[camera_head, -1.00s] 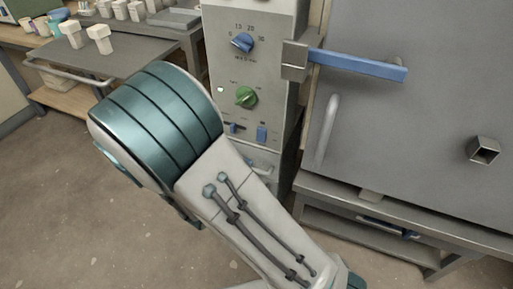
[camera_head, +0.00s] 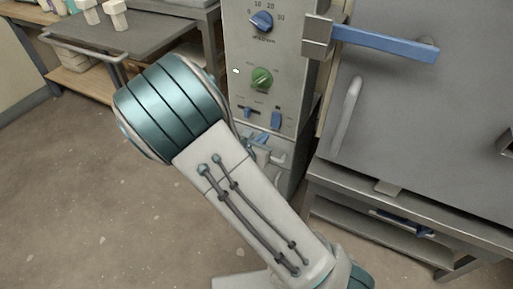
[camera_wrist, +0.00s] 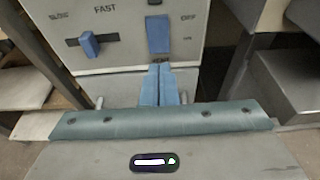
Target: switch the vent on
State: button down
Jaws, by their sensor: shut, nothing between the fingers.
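The grey control panel (camera_head: 262,75) carries a blue switch lever (camera_head: 277,119) at its lower right. In the wrist view the blue lever (camera_wrist: 158,33) has an OFF label at its upper right and a smaller, unreadable mark lower down. Its exact setting is unclear. My gripper (camera_wrist: 160,70) is shut and empty, with its blue fingertips just below the lever in the picture. The fingertips partly cover small print under it. Whether they touch the lever or panel cannot be told. In the head view my arm largely hides the gripper.
Left of the lever is a blue slider (camera_wrist: 89,44) marked FAST. Above are a green knob (camera_head: 262,78) and a blue dial (camera_head: 262,21). A blue door handle (camera_head: 385,43) juts out at right. A metal table (camera_head: 125,50) with white pieces stands left.

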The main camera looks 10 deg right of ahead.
aim_at(275, 126)
jog(key=b+x, duration=0.1)
jog(key=x, duration=0.5)
jog(key=shift+w+d+f, duration=0.1)
jog(key=shift+w+d, duration=0.05)
jog(key=shift+w, duration=0.05)
jog(key=shift+b, duration=0.3)
jog(key=shift+w+d+f+b, duration=0.15)
jog(key=shift+f+b, duration=0.2)
jog(key=shift+b, duration=0.3)
jog(key=shift+r+t, duration=0.25)
jog(key=shift+t, duration=0.05)
jog(key=shift+s+a+f, duration=0.1)
jog(key=shift+s+a, duration=0.15)
jog(key=shift+s, duration=0.05)
jog(key=s+a+f+p, duration=0.1)
jog(key=s+a+p, duration=0.1)
jog(key=s+a, duration=0.5)
jog(key=s, duration=0.3)
jog(key=shift+s+a+f+p, duration=0.3)
jog(key=shift+a+f+p, duration=0.05)
jog(key=shift+a+f, duration=0.05)
jog(key=shift+r, duration=0.1)
